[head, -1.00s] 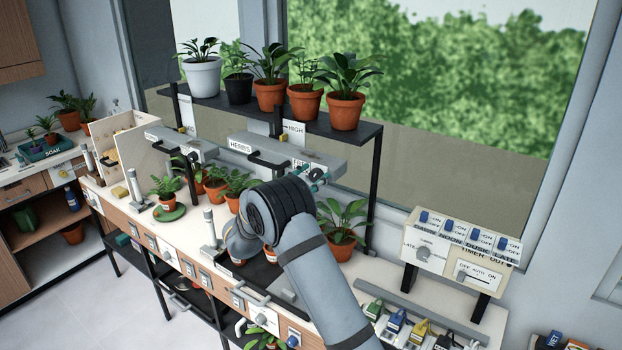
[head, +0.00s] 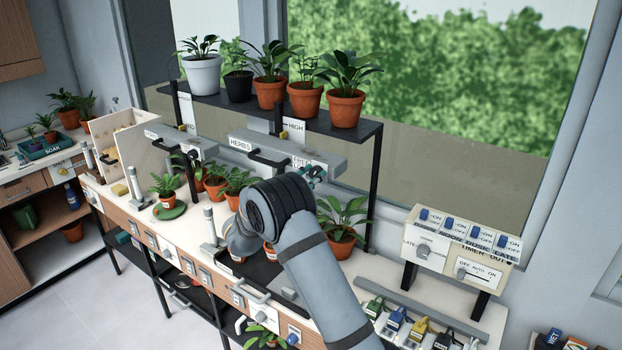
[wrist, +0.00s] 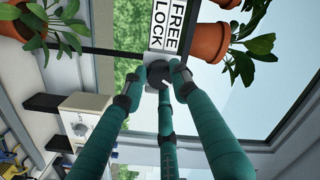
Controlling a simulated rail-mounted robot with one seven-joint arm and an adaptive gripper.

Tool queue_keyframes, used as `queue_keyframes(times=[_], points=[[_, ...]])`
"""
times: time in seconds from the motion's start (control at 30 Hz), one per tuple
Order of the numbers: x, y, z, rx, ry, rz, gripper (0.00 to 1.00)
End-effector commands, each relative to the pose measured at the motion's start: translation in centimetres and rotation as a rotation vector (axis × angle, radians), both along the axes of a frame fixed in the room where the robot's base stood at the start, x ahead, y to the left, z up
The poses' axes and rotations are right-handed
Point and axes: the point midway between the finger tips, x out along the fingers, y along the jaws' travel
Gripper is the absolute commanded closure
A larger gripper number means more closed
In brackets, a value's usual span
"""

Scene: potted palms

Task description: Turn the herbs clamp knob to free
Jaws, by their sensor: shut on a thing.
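The herbs clamp knob (wrist: 157,73) is dark and round, below the FREE and LOCK label (wrist: 167,28) in the wrist view. My gripper (wrist: 158,80) has its teal fingers closed around the knob, with fingertips at its sides. In the head view my gripper (head: 315,174) is at the right end of the grey HERBS bar (head: 292,148), and my arm and fingers mostly hide the knob there. The FREE word shows just above the fingers. I cannot tell which word the knob points to.
A shelf (head: 222,101) with several potted plants stands above the bar. A potted plant (head: 342,240) stands below my gripper, close to my arm. A timer box (head: 440,250) is at the right. More pots stand on the bench at the left.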

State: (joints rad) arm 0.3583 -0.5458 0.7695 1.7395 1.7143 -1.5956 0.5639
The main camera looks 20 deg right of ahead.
Motion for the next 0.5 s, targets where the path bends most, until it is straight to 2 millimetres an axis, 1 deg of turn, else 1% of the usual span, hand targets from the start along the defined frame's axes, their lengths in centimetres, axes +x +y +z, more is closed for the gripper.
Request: queue_keyframes(times=[0.23,0.5], points=[[0.0,0.05,-0.13,-0.041,0.071,0.0,0.98],[0.0,0.06,-0.05,-0.132,0.228,0.0,0.98]])
